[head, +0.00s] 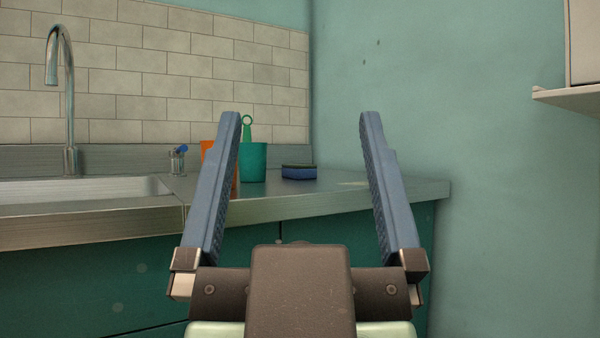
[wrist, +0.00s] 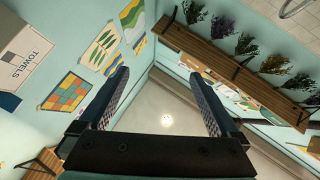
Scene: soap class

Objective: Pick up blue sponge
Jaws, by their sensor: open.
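The blue sponge (head: 299,173) lies flat on the grey countertop (head: 330,199) near the back wall, with a dark layer on top. In the head view it shows between the two fingers of my gripper (head: 300,118), beyond them. My gripper is open and empty, with its blue fingers spread wide and pointing up. In the wrist view my gripper (wrist: 160,78) is open too, facing the ceiling and upper walls; the sponge is not in that view.
A green cup (head: 252,163) stands left of the sponge with a green handled item in it. An orange cup (head: 207,153) is partly hidden behind my left finger. The sink (head: 80,190) and tap (head: 68,100) are at left. A wall shelf (head: 570,97) is at right.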

